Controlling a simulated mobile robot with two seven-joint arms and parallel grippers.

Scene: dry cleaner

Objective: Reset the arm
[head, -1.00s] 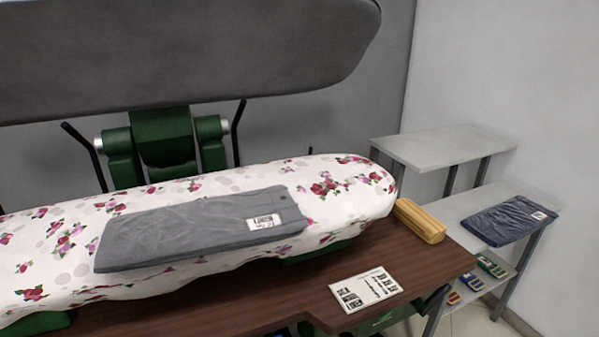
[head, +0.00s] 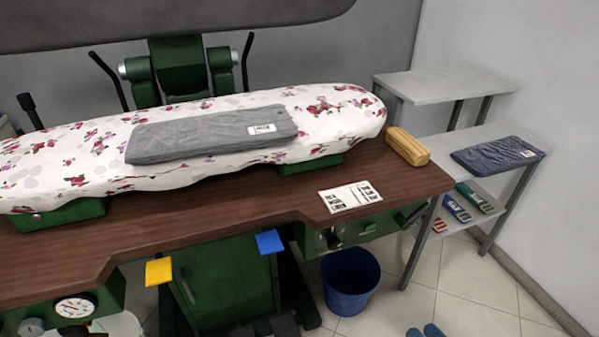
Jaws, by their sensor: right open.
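My left gripper is not in view. A folded grey garment (head: 205,136) with a white tag lies on the floral ironing board (head: 60,165), apart from the gripper.
The brown table (head: 240,208) holds a white printed card (head: 350,197) and a yellow-tan block (head: 407,146). A blue bin (head: 350,285) stands below. A grey shelf (head: 440,87) with a folded navy garment (head: 497,155) is at right.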

